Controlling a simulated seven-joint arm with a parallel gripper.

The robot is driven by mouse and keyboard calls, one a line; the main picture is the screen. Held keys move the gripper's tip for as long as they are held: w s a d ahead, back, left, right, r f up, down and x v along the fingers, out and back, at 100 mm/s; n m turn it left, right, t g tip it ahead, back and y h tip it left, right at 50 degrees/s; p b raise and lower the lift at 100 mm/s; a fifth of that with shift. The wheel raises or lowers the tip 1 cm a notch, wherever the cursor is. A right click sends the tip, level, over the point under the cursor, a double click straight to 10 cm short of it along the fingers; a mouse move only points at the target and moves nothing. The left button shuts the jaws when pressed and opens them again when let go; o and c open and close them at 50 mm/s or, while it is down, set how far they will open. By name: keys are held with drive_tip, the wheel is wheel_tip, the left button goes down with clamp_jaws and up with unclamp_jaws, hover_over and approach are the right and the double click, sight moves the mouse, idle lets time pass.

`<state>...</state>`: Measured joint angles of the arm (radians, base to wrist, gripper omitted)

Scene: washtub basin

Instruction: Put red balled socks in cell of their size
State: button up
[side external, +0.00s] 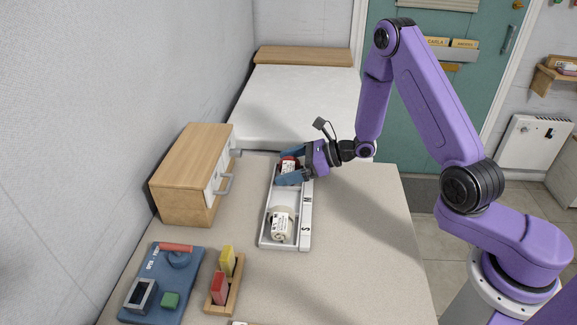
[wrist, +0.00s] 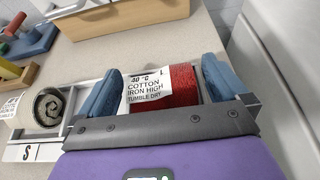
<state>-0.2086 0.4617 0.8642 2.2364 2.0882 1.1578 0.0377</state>
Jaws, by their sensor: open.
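The red balled socks (wrist: 182,88) lie between the two blue fingers of my gripper (wrist: 158,84) in the wrist view. They carry a white care label reading 40 °C, cotton, iron high, tumble dry. In the side view the red socks (side external: 289,160) show at the far end of the divided tray (side external: 264,222), partly hidden by my gripper (side external: 290,167). My gripper is open around them, a finger on each side; I cannot tell whether the fingers touch. A cream balled sock (side external: 282,226) sits in the near cell, by the S marking (side external: 304,229).
A wooden cabinet (side external: 190,165) with a handle stands left of the tray. A blue board (side external: 150,297) with shapes and a wooden holder (side external: 237,292) with red and yellow blocks are at near left. The counter right of the tray is clear.

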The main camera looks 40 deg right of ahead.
drive_tip(key=v, duration=1.2)
drive_tip(key=shift+r, duration=0.1)
drive_tip(key=s+a+r+n+g+y, duration=0.2)
drive_tip(key=s+a+r+n+g, duration=0.2)
drive_tip(key=s+a+n+g, duration=0.95)
drive_tip(key=s+d+r+n+t+h, duration=0.2)
drive_tip(key=s+d+n+h, duration=0.2)
drive_tip(key=n, duration=0.9)
drive_tip(key=s+d+r+n+t+h, duration=0.2)
drive_tip(key=s+d+n+h, duration=0.3)
drive_tip(key=s+n, duration=0.6)
drive_tip(key=shift+n+h, duration=1.05)
drive_tip(key=shift+h, duration=0.05)
